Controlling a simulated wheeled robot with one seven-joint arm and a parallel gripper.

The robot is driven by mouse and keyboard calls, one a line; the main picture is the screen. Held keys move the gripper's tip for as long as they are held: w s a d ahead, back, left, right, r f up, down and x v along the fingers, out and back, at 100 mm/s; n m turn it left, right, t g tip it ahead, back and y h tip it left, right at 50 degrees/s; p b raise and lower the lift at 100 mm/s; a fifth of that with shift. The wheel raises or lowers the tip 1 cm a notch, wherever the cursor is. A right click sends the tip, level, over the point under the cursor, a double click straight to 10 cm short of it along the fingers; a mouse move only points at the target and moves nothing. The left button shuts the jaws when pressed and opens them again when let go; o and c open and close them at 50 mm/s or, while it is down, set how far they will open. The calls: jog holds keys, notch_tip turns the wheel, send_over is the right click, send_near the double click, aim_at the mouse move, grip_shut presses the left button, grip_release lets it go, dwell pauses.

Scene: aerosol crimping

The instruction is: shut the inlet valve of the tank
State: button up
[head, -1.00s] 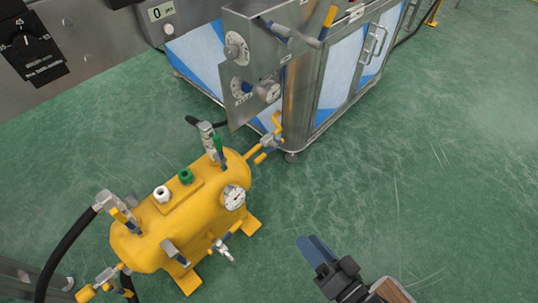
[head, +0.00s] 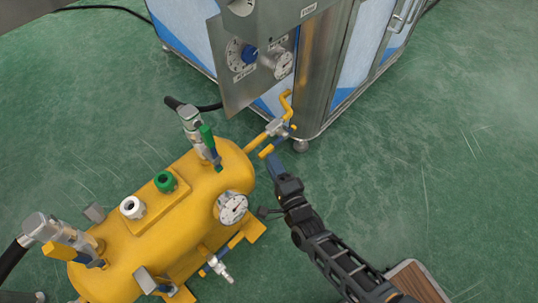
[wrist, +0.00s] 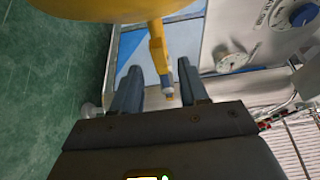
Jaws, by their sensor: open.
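The yellow tank (head: 165,215) lies on its side on the floor at lower left in the head view. It carries several valves: a green-handled one (head: 207,140) on top, a yellow-handled one (head: 62,249) with the black hose at left, a small one (head: 217,263) at the front, and a valve (head: 276,128) on the yellow pipe at the far right end. No label shows which is the inlet. My gripper (head: 273,168) is open and empty, close to that end valve. In the wrist view, a yellow bar (wrist: 158,52) shows between my fingers (wrist: 160,88); contact cannot be told.
A steel cabinet (head: 318,70) with a panel of dials (head: 262,62) stands just beyond the tank's end valve. A pressure gauge (head: 232,208) sticks out of the tank beside my gripper. The green floor (head: 450,150) to the right is clear.

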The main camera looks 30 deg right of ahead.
jog(key=shift+w+d+b, duration=0.15)
jog(key=shift+w+b, duration=0.2)
jog(key=shift+w, duration=1.65)
jog(key=shift+c, duration=0.2)
grip_shut()
